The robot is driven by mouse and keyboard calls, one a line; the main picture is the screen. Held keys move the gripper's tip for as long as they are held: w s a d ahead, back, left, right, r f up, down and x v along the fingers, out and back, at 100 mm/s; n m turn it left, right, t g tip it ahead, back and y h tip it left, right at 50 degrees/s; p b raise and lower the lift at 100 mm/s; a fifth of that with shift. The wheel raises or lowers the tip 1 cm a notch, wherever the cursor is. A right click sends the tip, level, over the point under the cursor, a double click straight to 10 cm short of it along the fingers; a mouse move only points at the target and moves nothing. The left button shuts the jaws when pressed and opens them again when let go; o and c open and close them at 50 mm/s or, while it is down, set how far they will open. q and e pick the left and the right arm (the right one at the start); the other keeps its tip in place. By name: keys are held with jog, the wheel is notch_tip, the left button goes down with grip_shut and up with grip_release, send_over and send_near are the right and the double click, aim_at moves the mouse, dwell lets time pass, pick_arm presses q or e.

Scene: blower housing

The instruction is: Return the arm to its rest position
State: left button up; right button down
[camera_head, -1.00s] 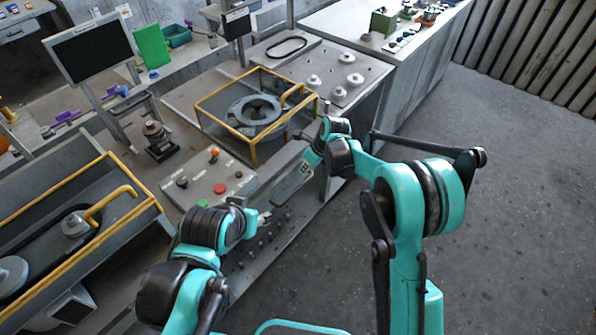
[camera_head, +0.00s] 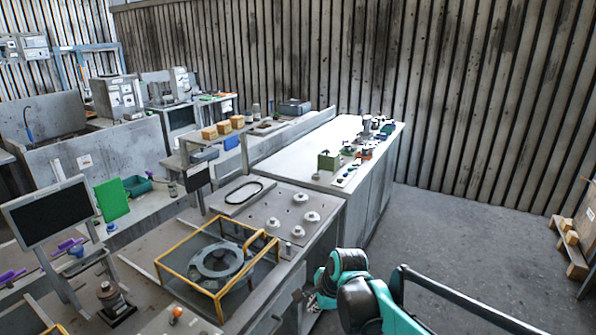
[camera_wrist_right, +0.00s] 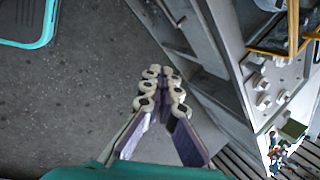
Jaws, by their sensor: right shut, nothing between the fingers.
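My right arm comes in at the bottom right of the head view, with its teal and black links bent beside the workbench. My right gripper (camera_head: 312,298) is small and partly hidden there, near the bench's front side. In the right wrist view the right gripper (camera_wrist_right: 162,74) has its fingertips together with nothing between them, over bare floor beside the bench. The grey round blower housing (camera_head: 218,260) sits on the bench inside a yellow-framed guard (camera_head: 172,267), apart from the gripper. My left arm and left gripper are out of view.
The workbench (camera_head: 322,222) carries several round knobs and a black oval belt (camera_head: 243,192). A monitor (camera_head: 50,212) stands at the left. A white counter (camera_head: 290,165) with small parts runs behind. Grey floor (camera_head: 470,240) is open to the right, with a pallet (camera_head: 568,245) at the edge.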

jog(key=s+d+r+n+t+h, duration=0.1)
jog(key=s+d+n, duration=0.5)
jog(key=s+n, duration=0.2)
jog(key=s+d+r+n+t+h, duration=0.1)
jog(key=s+d+n+t, duration=0.1)
jog(key=s+d+n, duration=0.5)
jog(key=s+n, duration=0.1)
jog(key=s, duration=0.5)
jog(key=shift+s+d+h, duration=0.25)
jog(key=shift+d+h, duration=0.05)
